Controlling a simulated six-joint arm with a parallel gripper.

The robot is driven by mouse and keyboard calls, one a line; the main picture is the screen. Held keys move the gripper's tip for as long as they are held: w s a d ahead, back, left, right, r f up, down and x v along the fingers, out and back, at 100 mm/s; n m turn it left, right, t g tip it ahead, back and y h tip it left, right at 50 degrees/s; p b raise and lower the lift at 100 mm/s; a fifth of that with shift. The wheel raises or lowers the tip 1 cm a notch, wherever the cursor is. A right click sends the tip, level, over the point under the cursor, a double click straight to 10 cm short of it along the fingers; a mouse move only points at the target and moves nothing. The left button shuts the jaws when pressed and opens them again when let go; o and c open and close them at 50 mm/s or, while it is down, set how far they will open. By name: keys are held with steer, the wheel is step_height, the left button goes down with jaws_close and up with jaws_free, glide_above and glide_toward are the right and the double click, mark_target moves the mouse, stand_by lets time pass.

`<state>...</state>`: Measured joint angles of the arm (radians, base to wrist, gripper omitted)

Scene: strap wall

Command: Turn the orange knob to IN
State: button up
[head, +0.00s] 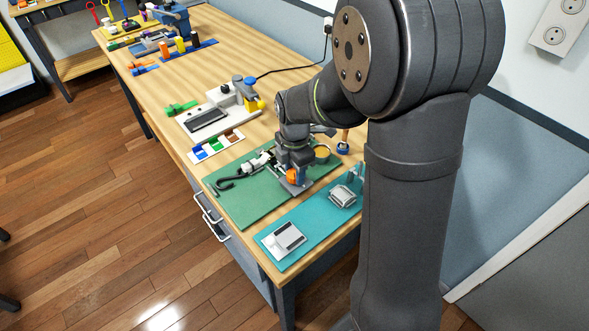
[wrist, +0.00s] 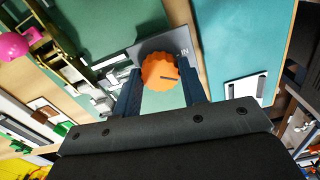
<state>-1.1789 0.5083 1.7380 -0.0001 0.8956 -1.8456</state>
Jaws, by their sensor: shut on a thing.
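The orange knob (wrist: 160,68) has a scalloped rim and a dark line on its face. It sits on a grey plate (wrist: 148,48) marked IN at its right edge. The dark line points right, below the IN letters, not straight at them. My gripper (wrist: 162,84) is shut on the knob, one dark finger on each side. In the head view the orange knob (head: 292,175) shows beneath my gripper (head: 293,181), on the green mat (head: 250,212). The lettering is too small to read there.
A dark hooked cable tool (head: 228,182) lies left of the knob on the green mat. A teal mat (head: 305,232) in front holds a grey-white box (head: 284,238) and a grey buckle-like part (head: 343,195). A yellow-topped round part (head: 322,153) stands close behind my gripper.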

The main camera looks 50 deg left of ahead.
mark_target(294, 173)
steer(key=n, duration=0.4)
steer(key=shift+n, duration=0.3)
steer(key=shift+a+n, duration=0.1)
steer(key=shift+n, duration=1.8)
steer(key=o, duration=1)
steer(key=shift+c, duration=0.2)
steer(key=shift+r, duration=0.1)
step_height(294, 173, up, 17)
steer(key=shift+r, duration=0.15)
